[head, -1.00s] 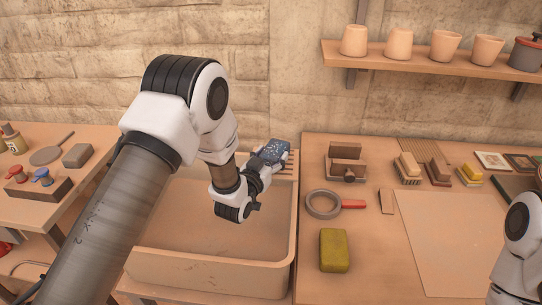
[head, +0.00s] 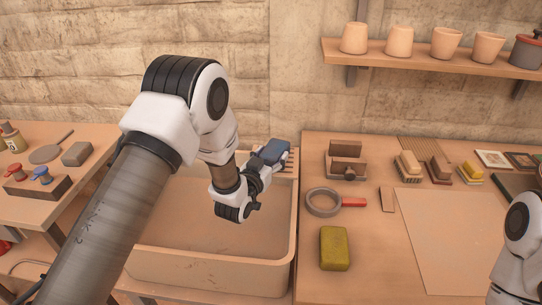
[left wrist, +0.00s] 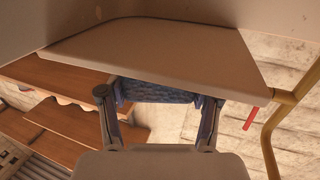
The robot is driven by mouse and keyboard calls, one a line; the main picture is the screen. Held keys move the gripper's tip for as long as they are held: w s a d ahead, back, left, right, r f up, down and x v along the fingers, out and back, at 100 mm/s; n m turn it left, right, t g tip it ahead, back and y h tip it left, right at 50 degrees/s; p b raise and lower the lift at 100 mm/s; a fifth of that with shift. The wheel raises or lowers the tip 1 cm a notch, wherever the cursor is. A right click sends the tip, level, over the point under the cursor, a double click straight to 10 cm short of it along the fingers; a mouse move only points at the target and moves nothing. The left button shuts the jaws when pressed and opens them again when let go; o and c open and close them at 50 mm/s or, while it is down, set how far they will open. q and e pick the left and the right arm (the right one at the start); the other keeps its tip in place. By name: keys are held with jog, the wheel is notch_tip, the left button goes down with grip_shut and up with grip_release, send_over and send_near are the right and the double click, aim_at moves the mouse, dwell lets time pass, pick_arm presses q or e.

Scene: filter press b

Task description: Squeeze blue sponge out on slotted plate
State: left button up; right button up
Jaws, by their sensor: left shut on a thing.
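The blue sponge (head: 271,151) is in my left gripper (head: 266,163), over the back right corner of the basin. The left wrist view shows the sponge (left wrist: 157,92) between the two fingers, which are shut on it from both sides. The slotted plate (head: 289,163) shows just right of the sponge, at the basin's back right corner. The sponge and gripper hide part of it. I cannot tell whether the sponge touches the plate. My right gripper is out of view; only part of my right arm shows at the right edge.
The basin (head: 205,272) looks empty. On the table to its right are a yellow-green sponge (head: 334,248), a ring with a red handle (head: 322,202) and several brushes (head: 438,172). A side table (head: 95,142) stands left. A shelf (head: 430,62) with pots hangs above.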

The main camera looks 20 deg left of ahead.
pick_arm(q)
jog(key=shift+f, duration=0.15)
jog(key=shift+r+p, duration=2.15)
jog(key=shift+r, duration=1.45)
